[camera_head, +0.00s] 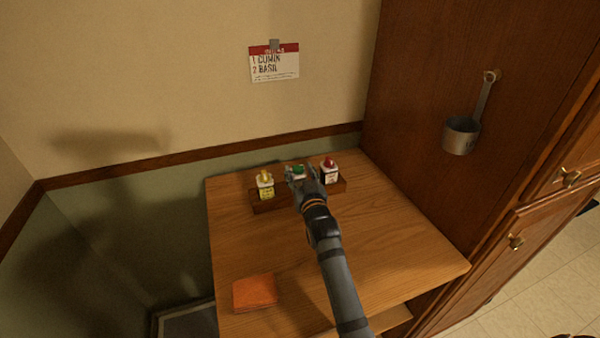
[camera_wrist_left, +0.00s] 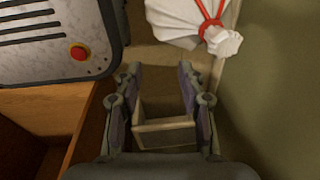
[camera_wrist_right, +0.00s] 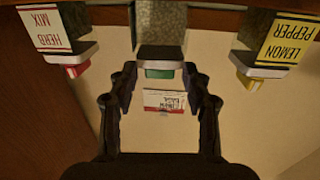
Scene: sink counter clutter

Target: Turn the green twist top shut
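The green twist top (camera_head: 298,169) sits on the middle one of three spice jars in a wooden rack (camera_head: 268,207) on the table. It also shows in the right wrist view (camera_wrist_right: 160,73), upside down there, under a white collar. My right gripper (camera_head: 301,178) is at the middle jar and covers much of it in the head view. In the right wrist view my right gripper (camera_wrist_right: 160,82) is open, with a fingertip on each side of the green top and visible gaps. My left gripper (camera_wrist_left: 159,75) is open and empty, and is out of the head view.
A yellow-topped lemon pepper jar (camera_head: 265,185) and a red-topped herb mix jar (camera_head: 329,171) flank it closely. An orange cloth (camera_head: 254,292) lies at the table's front left. A recipe card (camera_head: 274,64) hangs on the wall. A white bag (camera_wrist_left: 195,22) is near my left gripper.

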